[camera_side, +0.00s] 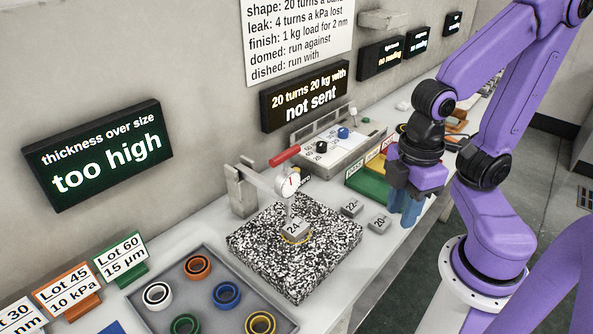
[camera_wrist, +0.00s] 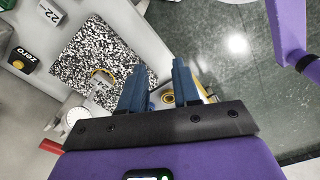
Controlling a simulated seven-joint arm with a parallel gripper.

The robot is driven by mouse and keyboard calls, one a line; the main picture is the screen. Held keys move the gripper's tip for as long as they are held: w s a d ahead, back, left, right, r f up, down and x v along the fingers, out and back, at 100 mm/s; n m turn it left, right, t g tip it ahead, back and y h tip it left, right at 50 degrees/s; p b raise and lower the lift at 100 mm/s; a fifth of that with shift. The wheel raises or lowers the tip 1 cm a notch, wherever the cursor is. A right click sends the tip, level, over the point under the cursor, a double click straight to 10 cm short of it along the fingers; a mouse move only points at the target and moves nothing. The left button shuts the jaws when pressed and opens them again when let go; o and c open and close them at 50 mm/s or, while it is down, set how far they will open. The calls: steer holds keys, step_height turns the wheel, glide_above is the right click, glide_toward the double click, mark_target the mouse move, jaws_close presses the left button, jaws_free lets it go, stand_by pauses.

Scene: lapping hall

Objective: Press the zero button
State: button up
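The zero button box (camera_wrist: 27,57) is black and yellow with a "zero" label. It sits at the left edge of the wrist view, beyond the speckled plate (camera_wrist: 85,48). In the side view it is mostly hidden behind the dial gauge (camera_side: 288,184) and its stand. My gripper (camera_side: 405,212) has blue fingers pointing down, near the front edge of the bench, right of the speckled plate and well away from the button. In the wrist view, the fingers of my gripper (camera_wrist: 160,85) stand apart with nothing held between them.
The gauge with its red lever (camera_side: 285,156) stands over a block marked 24 (camera_side: 294,229) on the plate. Blocks 22 (camera_side: 351,209) and 20 (camera_side: 379,224) lie beside it. A grey tray of coloured rings (camera_side: 255,296) is at front left. A dark sign (camera_side: 100,155) reads "too high".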

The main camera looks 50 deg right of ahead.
steer(key=shift+c, duration=0.3)
jaws_close()
